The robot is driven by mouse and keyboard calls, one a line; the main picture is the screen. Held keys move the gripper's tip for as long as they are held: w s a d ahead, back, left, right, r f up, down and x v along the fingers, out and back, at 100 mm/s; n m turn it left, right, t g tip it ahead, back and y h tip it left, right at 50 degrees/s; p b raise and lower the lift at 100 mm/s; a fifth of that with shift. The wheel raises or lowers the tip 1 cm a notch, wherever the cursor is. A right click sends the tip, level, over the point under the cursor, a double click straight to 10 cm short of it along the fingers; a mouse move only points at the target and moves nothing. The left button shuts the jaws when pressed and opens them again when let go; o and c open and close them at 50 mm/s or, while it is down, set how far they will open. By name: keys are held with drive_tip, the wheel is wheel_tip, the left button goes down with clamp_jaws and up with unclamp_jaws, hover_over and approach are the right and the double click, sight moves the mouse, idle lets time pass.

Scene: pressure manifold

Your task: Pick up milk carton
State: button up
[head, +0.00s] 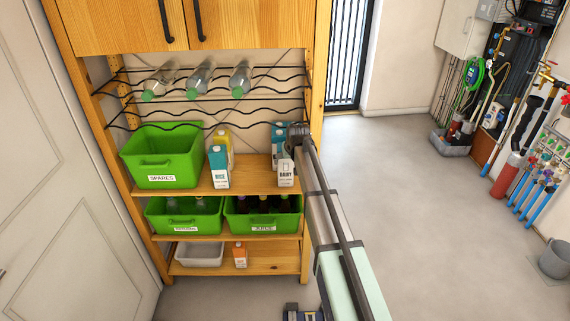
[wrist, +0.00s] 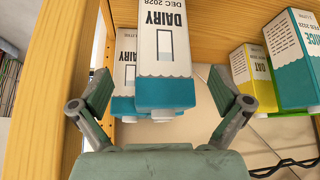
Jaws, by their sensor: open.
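A white and teal milk carton marked DAIRY (wrist: 165,45) is centred in the wrist view, in line with the gap between my fingers. My gripper (wrist: 160,85) is open in the wrist view, with one finger on each side of the carton and visible space on both sides. A second DAIRY carton (wrist: 125,75) is close behind it, partly hidden; its teal part also shows in the head view (head: 278,136).
A teal RICE carton (head: 218,168) and a yellow carton (head: 224,138) stand to the left. A green SPARES bin (head: 162,155) sits farther left. The wooden shelf post (wrist: 75,60) is close beside one finger. A wire bottle rack (head: 205,97) is above.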

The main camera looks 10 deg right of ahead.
drive_tip(key=w+p, duration=0.1)
drive_tip(key=w, duration=0.1)
drive_tip(key=w+p, duration=0.1)
drive_tip(key=w+f, duration=0.1)
drive_tip(key=w, duration=0.1)
drive_tip(key=shift+w+a+p, duration=0.2)
drive_tip(key=shift+w+p, duration=0.15)
drive_tip(key=shift+p, duration=0.05)
drive_tip(key=shift+c, duration=1.1)
drive_tip(key=shift+r, duration=0.1)
drive_tip(key=c, duration=1.6)
drive_tip(key=shift+b, duration=0.65)
